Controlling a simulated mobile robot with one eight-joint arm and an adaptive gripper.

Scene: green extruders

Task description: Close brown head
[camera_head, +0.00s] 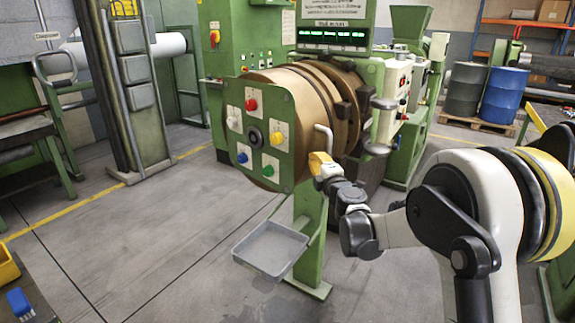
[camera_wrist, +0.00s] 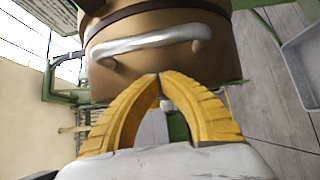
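The brown head (camera_head: 310,100) is a large brown drum with a green front panel (camera_head: 262,103) carrying coloured knobs, on a green stand. A curved metal handle (camera_head: 325,134) sticks out from its right side. My gripper (camera_head: 320,160), with yellow fingers, is just below this handle. In the wrist view the handle (camera_wrist: 150,42) runs across the brown surface (camera_wrist: 115,75), just beyond my fingertips (camera_wrist: 159,77). The fingertips meet and the fingers look shut with nothing between them. They appear apart from the handle. How the head joins the machine behind is partly hidden.
A grey tray (camera_head: 270,249) hangs low on the stand below the head. The extruder body with a lit display (camera_head: 333,36) stands behind. Blue (camera_head: 504,95) and grey barrels (camera_head: 465,90) stand on a pallet at the back right. The floor (camera_head: 150,240) at left is clear.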

